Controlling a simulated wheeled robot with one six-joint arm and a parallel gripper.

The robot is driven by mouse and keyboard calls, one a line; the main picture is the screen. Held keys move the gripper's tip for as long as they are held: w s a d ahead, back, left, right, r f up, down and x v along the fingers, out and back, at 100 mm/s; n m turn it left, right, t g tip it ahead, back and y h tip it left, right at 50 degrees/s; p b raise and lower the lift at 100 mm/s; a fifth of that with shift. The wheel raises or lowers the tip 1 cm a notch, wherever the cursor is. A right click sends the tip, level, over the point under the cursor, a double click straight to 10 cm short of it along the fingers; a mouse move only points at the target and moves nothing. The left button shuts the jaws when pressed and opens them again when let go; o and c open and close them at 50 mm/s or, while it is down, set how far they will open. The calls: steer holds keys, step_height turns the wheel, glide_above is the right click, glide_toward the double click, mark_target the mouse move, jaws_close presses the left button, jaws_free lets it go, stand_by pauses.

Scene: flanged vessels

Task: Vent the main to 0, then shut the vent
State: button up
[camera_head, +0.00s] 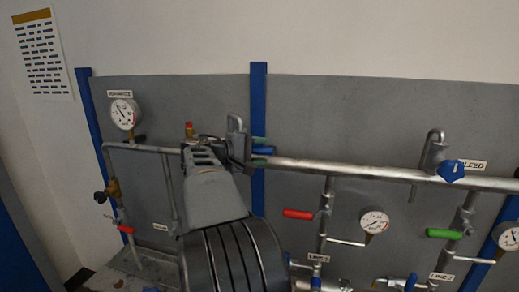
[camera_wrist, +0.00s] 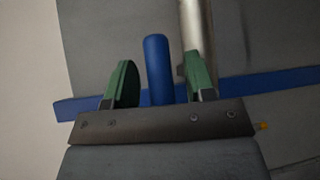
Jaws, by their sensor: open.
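My gripper (camera_head: 260,149) is open at the main pipe, near the hooked outlet (camera_head: 236,123). In the wrist view its two green finger pads (camera_wrist: 160,82) stand on either side of a blue handle (camera_wrist: 157,65), with gaps visible on both sides. That handle's tip (camera_head: 263,150) also shows between the green pads in the head view. My arm hides its valve body and any label. The horizontal main (camera_head: 340,170) runs right from there. A round gauge (camera_head: 124,113) hangs at the left; its needle points up-left, but the numbers are unreadable.
Another blue handle (camera_head: 452,171) sits by the BLEED label (camera_head: 474,165), beside a second hooked outlet (camera_head: 433,150). Red (camera_head: 299,214) and green (camera_head: 444,234) handles are on branches below the main. Another red handle (camera_head: 126,229) is lower left. Branch gauges (camera_head: 374,221) project below.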

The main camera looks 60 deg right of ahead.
steer(key=shift+c, duration=0.2)
jaws_close()
stand_by(0.4)
